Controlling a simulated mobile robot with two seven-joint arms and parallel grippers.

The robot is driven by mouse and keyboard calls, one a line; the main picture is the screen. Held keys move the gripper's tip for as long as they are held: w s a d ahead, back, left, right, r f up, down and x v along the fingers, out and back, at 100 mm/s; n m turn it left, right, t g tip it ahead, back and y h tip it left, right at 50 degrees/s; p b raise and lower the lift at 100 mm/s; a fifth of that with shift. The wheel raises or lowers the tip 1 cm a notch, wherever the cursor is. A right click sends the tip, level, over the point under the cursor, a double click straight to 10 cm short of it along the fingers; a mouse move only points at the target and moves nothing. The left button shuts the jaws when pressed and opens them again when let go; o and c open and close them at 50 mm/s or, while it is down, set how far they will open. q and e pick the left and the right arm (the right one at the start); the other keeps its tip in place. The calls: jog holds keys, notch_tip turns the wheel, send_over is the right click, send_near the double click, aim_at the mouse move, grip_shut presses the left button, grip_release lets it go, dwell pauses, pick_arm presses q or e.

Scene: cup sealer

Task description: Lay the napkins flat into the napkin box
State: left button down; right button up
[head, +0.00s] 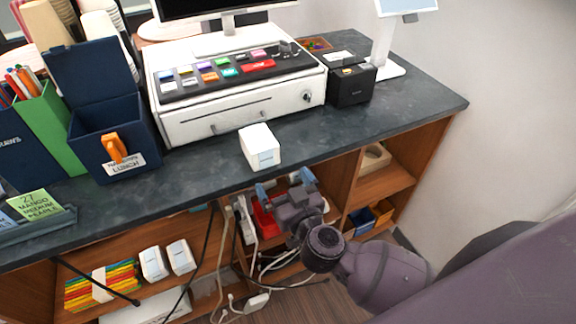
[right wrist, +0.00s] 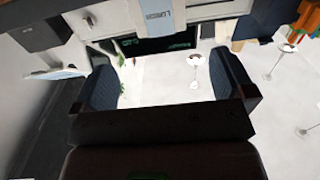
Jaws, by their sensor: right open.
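A small white pack with a pale label (head: 260,147), which looks like napkins, stands near the front edge of the counter. A dark blue box (head: 118,128) with its lid raised stands to the left; its front label seems to read napkins and lunch, and an orange piece is on its front. The inside bottom of the box is hidden. My right gripper (head: 285,183) is open, just in front of the counter edge and below the white pack, apart from it. The right wrist view shows its spread fingers (right wrist: 163,82) with nothing held between them. My left gripper is not in view.
A white cash drawer (head: 235,118) stands behind the pack, with a black box (head: 350,84) to its right. A green holder (head: 52,125) stands left of the blue box. Two more white packs (head: 153,263) (head: 181,256) are on the shelf below. Bare counter lies right of the pack.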

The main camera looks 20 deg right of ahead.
jog(key=s+d+f+g, duration=0.3)
jog(key=s+d+f, duration=0.2)
jog(key=s+f, duration=0.2)
jog(key=s+d+f+g, duration=0.3)
jog(key=s+d+f, duration=0.2)
jog(key=s+f, duration=0.2)
notch_tip(320, 180, down, 3)
jog(key=shift+d+r+n+h, duration=0.15)
jog(key=shift+d+n+h, duration=0.15)
jog(key=shift+d+h, duration=0.1)
